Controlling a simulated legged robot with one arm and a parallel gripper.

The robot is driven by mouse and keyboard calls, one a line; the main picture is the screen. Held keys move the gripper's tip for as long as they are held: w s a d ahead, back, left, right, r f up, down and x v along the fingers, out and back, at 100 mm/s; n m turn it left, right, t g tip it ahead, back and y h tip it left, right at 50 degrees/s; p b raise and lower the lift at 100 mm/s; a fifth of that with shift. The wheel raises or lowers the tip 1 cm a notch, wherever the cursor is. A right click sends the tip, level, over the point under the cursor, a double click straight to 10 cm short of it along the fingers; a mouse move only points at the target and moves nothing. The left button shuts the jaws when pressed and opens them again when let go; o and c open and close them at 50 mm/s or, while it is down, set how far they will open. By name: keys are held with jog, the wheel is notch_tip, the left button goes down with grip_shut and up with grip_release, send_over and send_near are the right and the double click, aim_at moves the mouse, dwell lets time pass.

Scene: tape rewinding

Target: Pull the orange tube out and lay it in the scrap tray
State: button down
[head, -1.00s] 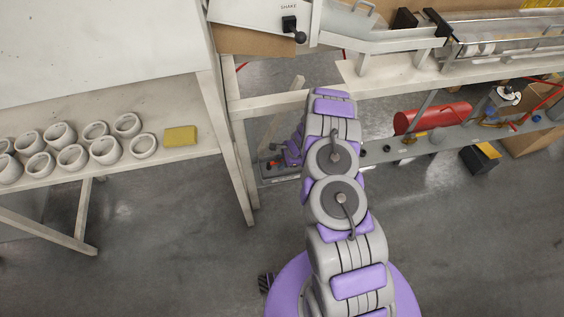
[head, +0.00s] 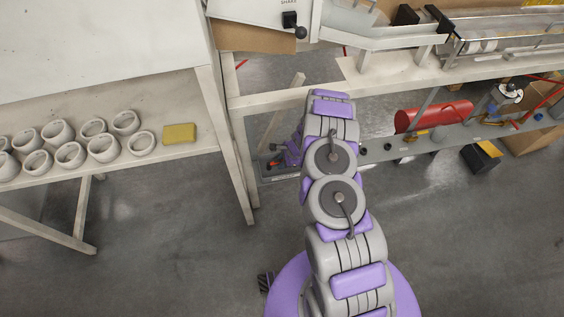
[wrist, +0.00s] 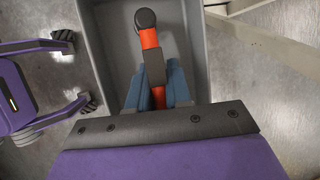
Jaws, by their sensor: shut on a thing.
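My gripper (wrist: 153,88) has its two blue fingers closed on the orange tube (wrist: 149,38) in the wrist view. The tube has a black round end cap at the top of that view and a dark band between the fingers. Behind the tube is a grey tray (wrist: 197,50) with raised walls. The tube is over the inside of the tray; I cannot tell whether it touches the floor. In the head view my gripper is small and partly hidden by my arm, beside the low shelf, with a small orange-red piece of the tube (head: 274,166) showing.
A white table (head: 200,140) at left holds several white rings (head: 103,148) and a yellow block (head: 180,134). A bench (head: 400,80) with machine parts stands behind my arm. A red cylinder (head: 430,116) lies on its lower shelf (head: 470,132). Grey floor lies open in front.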

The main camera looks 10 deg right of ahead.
jog(key=shift+f, duration=0.1)
jog(key=c, duration=1)
grip_release()
jog(key=p+v, duration=0.5)
jog(key=v, duration=1.2)
jog(key=shift+d, duration=0.15)
